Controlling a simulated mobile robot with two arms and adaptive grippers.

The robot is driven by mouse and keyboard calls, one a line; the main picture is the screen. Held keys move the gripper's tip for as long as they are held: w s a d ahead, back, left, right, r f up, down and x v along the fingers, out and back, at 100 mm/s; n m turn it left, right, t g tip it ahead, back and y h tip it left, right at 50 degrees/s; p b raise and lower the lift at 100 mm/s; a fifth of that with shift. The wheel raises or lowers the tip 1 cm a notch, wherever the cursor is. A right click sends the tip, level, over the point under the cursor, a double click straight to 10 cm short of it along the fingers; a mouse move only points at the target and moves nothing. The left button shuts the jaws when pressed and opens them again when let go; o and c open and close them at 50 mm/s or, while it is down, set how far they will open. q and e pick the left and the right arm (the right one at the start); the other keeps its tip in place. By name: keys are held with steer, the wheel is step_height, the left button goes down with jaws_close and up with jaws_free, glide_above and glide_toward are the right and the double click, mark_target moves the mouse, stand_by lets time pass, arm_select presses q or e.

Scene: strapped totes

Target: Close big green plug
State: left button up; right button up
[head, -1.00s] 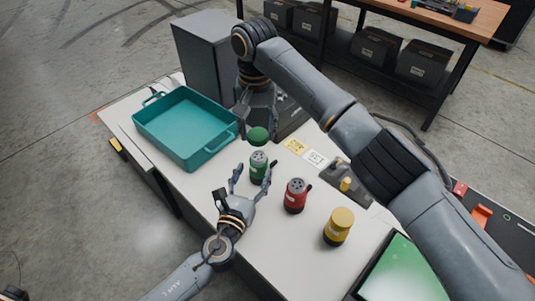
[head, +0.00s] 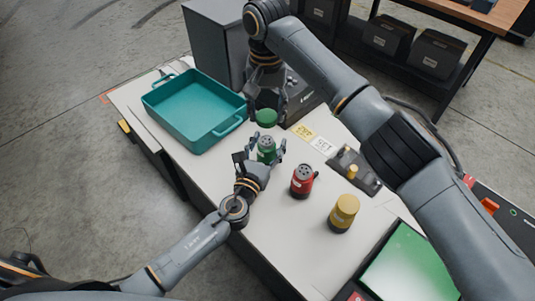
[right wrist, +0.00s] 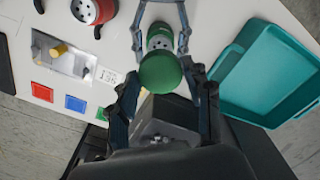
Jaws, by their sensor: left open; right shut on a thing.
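The green plug body (head: 267,148) stands upright on the table, with a perforated top; it also shows in the right wrist view (right wrist: 160,42). My left gripper (head: 261,157) is open, its fingers on either side of the body; a gap cannot be ruled out. Its fingers also show in the right wrist view (right wrist: 161,28). My right gripper (head: 267,111) is shut on the round green cap (head: 266,118) and holds it behind the body in the head view. In the right wrist view the cap (right wrist: 160,73) partly covers the body's near side.
A red perforated body (head: 302,181) and a yellow-capped one (head: 344,212) stand to the right. A teal tray (head: 198,136) is at left. A grey fixture with a yellow peg (head: 353,172) and labelled cards (head: 312,137) lie behind. A green screen (head: 411,273) is front right.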

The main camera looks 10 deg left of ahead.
arm_select(q)
steer(key=shift+w+d, duration=0.15)
steer(key=shift+w, duration=1.1)
jaws_close()
